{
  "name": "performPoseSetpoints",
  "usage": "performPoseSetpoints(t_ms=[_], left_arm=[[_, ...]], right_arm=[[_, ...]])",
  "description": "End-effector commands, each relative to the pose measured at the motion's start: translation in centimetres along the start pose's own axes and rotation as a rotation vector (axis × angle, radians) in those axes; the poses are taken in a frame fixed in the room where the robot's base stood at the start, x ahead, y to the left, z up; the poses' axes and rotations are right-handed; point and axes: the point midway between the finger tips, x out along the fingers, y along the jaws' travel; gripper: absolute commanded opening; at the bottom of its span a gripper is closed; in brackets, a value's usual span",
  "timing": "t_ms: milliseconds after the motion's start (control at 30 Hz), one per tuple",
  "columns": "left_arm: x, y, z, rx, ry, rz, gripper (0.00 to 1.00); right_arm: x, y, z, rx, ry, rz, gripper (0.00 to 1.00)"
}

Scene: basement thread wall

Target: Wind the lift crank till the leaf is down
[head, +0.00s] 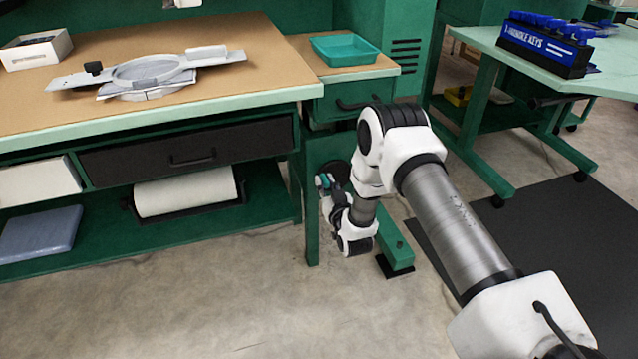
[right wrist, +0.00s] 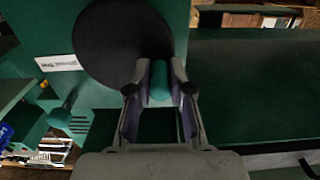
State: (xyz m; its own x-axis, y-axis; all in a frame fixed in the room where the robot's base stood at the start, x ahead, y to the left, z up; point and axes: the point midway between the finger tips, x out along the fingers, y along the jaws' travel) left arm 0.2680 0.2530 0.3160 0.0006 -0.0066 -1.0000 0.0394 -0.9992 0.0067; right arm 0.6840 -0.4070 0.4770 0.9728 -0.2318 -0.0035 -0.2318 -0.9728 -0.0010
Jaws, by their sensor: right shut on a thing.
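The lift crank shows in the right wrist view as a round black disc (right wrist: 108,45) with a teal handle (right wrist: 158,82) standing out near its edge. My right gripper (right wrist: 160,92) has one finger on each side of the handle and is shut on it. In the head view, the disc (head: 340,170) is partly hidden behind my right gripper (head: 328,190), low beside the bench leg. A wooden top (head: 345,66) bearing a teal tray adjoins the bench's right end; I cannot tell whether it is the leaf. My left gripper is not in view.
The bench (head: 265,70) holds a grey ring-shaped fixture (head: 150,70) and a white box (head: 36,50). The teal tray (head: 345,48) is at its right. A green-legged table (head: 590,70) with a blue key rack (head: 545,42) stands farther right. The floor in front is clear.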

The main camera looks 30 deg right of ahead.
Motion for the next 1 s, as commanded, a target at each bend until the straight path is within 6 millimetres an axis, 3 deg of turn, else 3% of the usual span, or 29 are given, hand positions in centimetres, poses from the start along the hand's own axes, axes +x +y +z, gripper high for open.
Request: performPoseSetpoints(t_ms=[133,367,600,633,700,1000], left_arm=[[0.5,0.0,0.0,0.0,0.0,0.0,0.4],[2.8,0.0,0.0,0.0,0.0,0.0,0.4],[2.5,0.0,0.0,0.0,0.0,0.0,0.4],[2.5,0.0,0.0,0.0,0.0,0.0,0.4],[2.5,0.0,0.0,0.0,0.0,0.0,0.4],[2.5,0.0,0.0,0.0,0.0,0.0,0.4]], right_arm=[[0.0,0.1,0.7,0.0,0.0,0.0,0.0],[0.0,0.8,4.0,0.0,-0.001,0.006,0.0],[0.1,1.0,3.8,0.001,0.002,0.009,0.0],[0.1,1.0,3.8,0.001,0.003,0.01,0.24],[0.1,1.0,3.7,0.001,0.004,0.009,0.46],[0.1,0.8,3.7,0.0,0.004,0.004,0.46]])
